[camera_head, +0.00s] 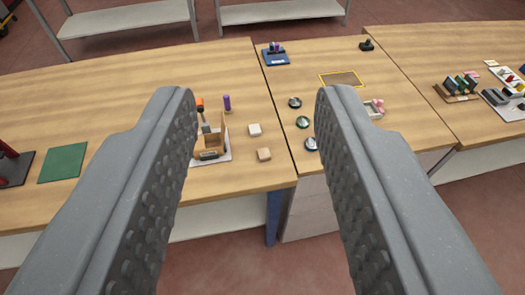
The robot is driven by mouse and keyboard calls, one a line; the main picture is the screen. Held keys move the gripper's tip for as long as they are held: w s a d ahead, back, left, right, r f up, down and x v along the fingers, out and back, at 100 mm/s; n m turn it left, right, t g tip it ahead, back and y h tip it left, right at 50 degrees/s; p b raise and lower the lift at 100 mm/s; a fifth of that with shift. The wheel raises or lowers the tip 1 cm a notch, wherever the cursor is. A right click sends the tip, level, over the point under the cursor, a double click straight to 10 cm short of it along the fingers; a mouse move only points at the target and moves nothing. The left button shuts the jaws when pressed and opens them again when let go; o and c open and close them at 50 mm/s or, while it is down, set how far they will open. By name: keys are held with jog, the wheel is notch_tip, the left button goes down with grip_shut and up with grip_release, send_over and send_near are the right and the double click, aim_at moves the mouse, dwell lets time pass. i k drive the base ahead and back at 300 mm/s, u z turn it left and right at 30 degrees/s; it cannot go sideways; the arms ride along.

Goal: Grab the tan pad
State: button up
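A small tan pad (264,155) lies on the wooden table near its front edge, just left of the seam between two tabletops. A paler, whitish pad (254,130) lies right behind it, apart from it. My gripper (256,98) is open and empty. Its two grey, studded fingers stand wide apart in the foreground, and the tan pad shows between them, farther away and below. The fingers hide parts of the table on both sides.
A wooden holder (213,139) with tools stands left of the pads, beside a purple-handled item (227,103). Several round dark-and-clear items, including one green-topped (303,122), lie to the right. A green mat (63,163) lies far left. Bare tabletop lies behind the pads.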

aim_at(264, 154)
jog(key=k, duration=0.45)
jog(key=z, duration=0.6)
jog(key=i, duration=1.4)
jog(key=z, duration=0.1)
